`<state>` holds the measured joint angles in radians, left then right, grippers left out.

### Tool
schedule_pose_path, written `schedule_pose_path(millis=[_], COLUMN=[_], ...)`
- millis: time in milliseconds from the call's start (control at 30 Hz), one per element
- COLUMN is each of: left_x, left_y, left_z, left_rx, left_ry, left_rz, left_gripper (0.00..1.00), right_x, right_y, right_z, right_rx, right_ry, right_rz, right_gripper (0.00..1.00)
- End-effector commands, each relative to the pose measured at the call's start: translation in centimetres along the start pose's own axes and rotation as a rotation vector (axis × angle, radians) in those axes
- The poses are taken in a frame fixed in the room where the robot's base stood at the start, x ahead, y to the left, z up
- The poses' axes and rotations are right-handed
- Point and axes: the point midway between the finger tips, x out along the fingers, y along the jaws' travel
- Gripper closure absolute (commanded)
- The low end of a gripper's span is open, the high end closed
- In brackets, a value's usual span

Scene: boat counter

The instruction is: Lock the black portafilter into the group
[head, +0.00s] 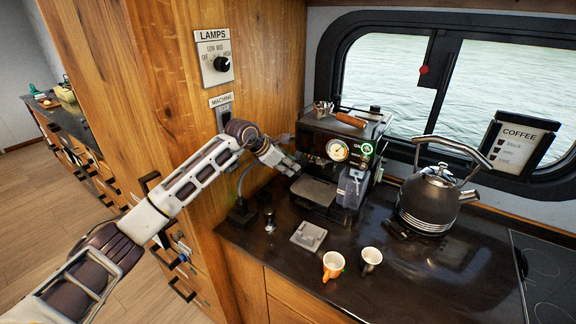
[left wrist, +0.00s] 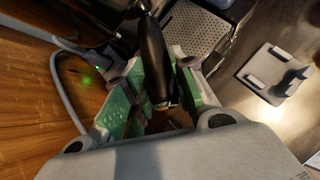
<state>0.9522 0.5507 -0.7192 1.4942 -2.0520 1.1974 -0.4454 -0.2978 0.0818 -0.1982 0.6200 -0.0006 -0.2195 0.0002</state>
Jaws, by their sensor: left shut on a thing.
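The espresso machine (head: 322,140) stands on the dark counter below the window, with a round gauge on its front. My left gripper (head: 284,164) is at the machine's left front, near group height. In the left wrist view, the black portafilter (left wrist: 152,60) shows as a black handle between the green-padded fingers (left wrist: 152,100), and the left gripper is shut on it. The handle points up the picture toward the machine's dark body. The portafilter's head and the group are hidden, so I cannot tell whether they are engaged. My right gripper is in neither view.
The perforated drip tray (left wrist: 200,38) lies beside the handle. A grey square plate (head: 308,236), a tamper (head: 269,220) and two cups, one orange-handled (head: 333,265) and one white (head: 371,260), stand in front. A kettle (head: 428,203) stands right; a wooden panel (head: 190,100) borders the left.

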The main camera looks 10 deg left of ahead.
Motion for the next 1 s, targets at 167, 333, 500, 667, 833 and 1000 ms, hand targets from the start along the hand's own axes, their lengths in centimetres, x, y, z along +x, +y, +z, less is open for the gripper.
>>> schedule_pose_path(millis=[167, 333, 500, 667, 833, 1000], left_x=[-0.1, -0.1, -0.2, -0.2, -0.2, -0.2], left_y=[-0.4, -0.8, -1.1, -1.3, -1.3, -1.4], left_z=[0.1, 0.2, 0.3, 0.3, 0.3, 0.3], left_rx=[-0.021, -0.043, -0.063, -0.075, -0.076, -0.077], left_ry=[0.004, 0.010, 0.015, 0.018, 0.018, 0.018], left_rz=[0.022, 0.043, 0.063, 0.072, 0.072, 0.073], left_gripper=[1.00, 1.00, 1.00, 1.00, 1.00, 1.00], right_x=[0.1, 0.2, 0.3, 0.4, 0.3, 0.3], right_y=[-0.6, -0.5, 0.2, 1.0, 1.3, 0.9], right_z=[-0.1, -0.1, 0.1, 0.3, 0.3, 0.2], right_rx=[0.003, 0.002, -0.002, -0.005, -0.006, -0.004], right_ry=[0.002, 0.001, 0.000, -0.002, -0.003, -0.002], right_rz=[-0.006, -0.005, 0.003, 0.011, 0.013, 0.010], right_gripper=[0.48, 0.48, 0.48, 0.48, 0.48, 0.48])
